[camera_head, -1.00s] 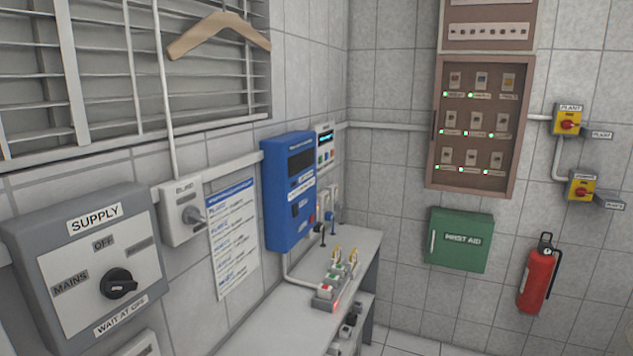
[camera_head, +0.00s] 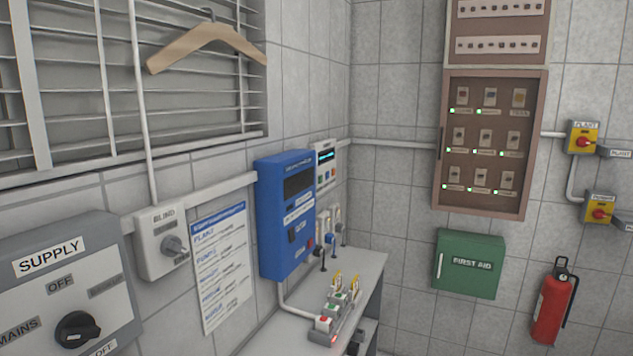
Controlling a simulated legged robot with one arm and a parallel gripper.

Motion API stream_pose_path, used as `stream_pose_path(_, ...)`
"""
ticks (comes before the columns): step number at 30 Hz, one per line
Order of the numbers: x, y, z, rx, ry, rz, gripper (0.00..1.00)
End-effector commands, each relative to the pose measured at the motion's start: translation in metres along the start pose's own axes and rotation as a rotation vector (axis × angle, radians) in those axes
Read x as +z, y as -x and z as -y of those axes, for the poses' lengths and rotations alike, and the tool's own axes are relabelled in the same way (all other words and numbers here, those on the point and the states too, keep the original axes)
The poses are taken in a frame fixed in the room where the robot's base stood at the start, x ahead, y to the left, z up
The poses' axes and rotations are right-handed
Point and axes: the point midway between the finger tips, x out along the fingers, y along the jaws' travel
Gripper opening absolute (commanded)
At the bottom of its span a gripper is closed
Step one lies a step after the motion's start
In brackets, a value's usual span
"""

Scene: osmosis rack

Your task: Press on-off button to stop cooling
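No button in view can be read as the on-off button for cooling. A small white control panel (camera_head: 326,170) with a lit display and a few coloured buttons is on the wall behind the blue box; its labels are too small to read. A blue wall box (camera_head: 287,215) with a dark window and small controls hangs in front of it. A button strip (camera_head: 330,318) with red and green buttons and yellow parts lies on the bench below. My gripper is not in view.
The grey bench (camera_head: 360,268) runs along the left wall. A grey supply switch box (camera_head: 60,290) and a blind switch (camera_head: 162,243) are on that wall. A brown breaker cabinet (camera_head: 440,190), a green first aid box (camera_head: 468,280) and a red extinguisher (camera_head: 552,305) are on the far wall.

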Motion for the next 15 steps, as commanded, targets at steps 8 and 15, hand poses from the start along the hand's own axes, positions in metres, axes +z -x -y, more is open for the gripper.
stream_pose_path(8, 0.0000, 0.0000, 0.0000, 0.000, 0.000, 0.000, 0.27)
stream_pose_path(15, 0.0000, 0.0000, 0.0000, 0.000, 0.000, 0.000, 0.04)
